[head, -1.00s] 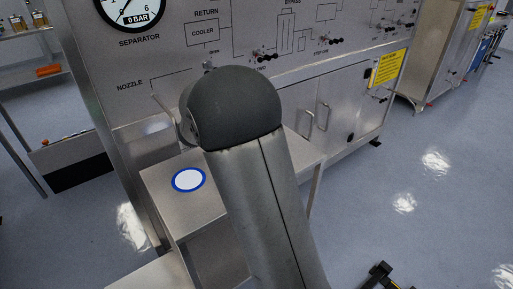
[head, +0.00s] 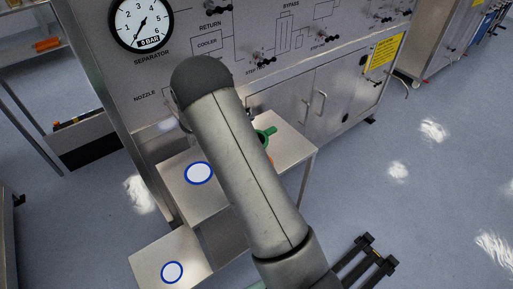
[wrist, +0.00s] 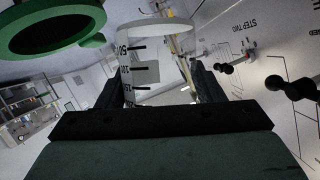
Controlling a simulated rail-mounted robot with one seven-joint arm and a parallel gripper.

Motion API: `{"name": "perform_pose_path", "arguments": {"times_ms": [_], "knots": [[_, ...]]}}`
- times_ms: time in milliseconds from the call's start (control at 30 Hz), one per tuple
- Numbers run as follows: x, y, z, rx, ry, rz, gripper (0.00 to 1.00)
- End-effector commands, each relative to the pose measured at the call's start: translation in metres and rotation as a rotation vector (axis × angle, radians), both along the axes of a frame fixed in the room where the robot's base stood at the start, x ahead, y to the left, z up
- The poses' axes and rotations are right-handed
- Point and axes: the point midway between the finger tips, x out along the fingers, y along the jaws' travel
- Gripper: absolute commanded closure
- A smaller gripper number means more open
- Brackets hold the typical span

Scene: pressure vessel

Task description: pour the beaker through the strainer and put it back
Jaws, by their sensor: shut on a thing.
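My gripper (wrist: 158,88) is shut on the clear beaker (wrist: 150,50), which has black graduation marks and a pale rim and sits between the two dark fingers in the wrist view. I cannot tell how far the beaker is tilted or what is in it. The green strainer (wrist: 58,28) shows as a thick ring at the upper left of the wrist view, beside the beaker and apart from it in the picture. In the head view the strainer (head: 266,135) shows only in part behind my arm. My gripper and the beaker are hidden there.
A steel stand has an upper step (head: 205,205) with a blue-ringed white disc (head: 199,173) and a lower step (head: 150,255) with another disc (head: 172,271). The panel with a pressure gauge (head: 141,22) and black-handled valves rises close behind. Open floor lies to the right.

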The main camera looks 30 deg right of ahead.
Motion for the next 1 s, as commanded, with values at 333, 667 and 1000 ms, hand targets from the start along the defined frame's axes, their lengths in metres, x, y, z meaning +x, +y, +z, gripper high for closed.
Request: {"name": "perform_pose_path", "arguments": {"times_ms": [333,667,1000], "knots": [[0.023,0.005,0.002,-0.054,0.340,-0.002,0.62],[0.023,0.004,0.009,-0.055,0.336,0.000,0.62],[0.023,0.004,0.032,-0.055,0.336,-0.001,0.62]]}}
